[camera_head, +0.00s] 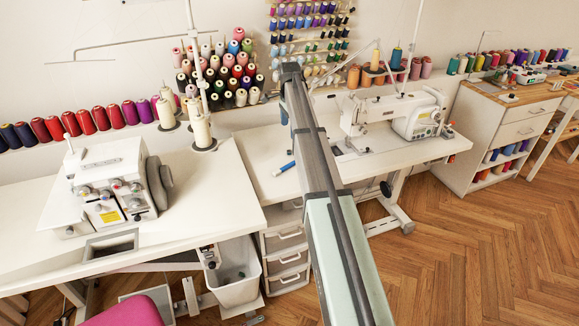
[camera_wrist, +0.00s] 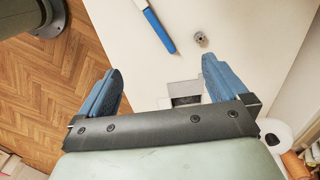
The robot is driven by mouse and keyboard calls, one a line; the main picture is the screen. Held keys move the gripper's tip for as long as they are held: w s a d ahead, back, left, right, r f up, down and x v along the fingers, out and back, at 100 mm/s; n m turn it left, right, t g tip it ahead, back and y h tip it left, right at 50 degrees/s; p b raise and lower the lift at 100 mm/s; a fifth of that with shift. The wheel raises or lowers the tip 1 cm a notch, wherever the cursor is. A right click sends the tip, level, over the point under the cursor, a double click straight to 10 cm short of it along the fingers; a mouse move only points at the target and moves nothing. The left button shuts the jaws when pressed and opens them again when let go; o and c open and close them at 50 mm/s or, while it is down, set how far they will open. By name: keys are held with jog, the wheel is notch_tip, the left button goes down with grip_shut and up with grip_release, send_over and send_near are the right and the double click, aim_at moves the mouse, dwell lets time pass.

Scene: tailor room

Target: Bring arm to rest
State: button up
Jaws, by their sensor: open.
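My gripper (camera_wrist: 160,65) shows in the wrist view with its two blue fingers spread wide apart and nothing between them. It is above a white table, with the floor showing beyond the table's edge on the left. In the head view my mint-green and grey arm (camera_head: 331,215) reaches up from the bottom across the middle of the picture.
A blue-and-white tool (camera_wrist: 158,28) and a small metal bobbin (camera_wrist: 200,39) lie on the table. A white sewing machine (camera_head: 375,115) stands right of my arm, an overlock machine (camera_head: 105,185) left. Thread cones (camera_head: 222,75) crowd behind. Open wood floor (camera_head: 480,250) lies right.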

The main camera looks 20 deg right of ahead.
notch_tip(320, 180, down, 9)
jog(key=shift+f, duration=0.1)
dwell(0.3)
dwell(0.6)
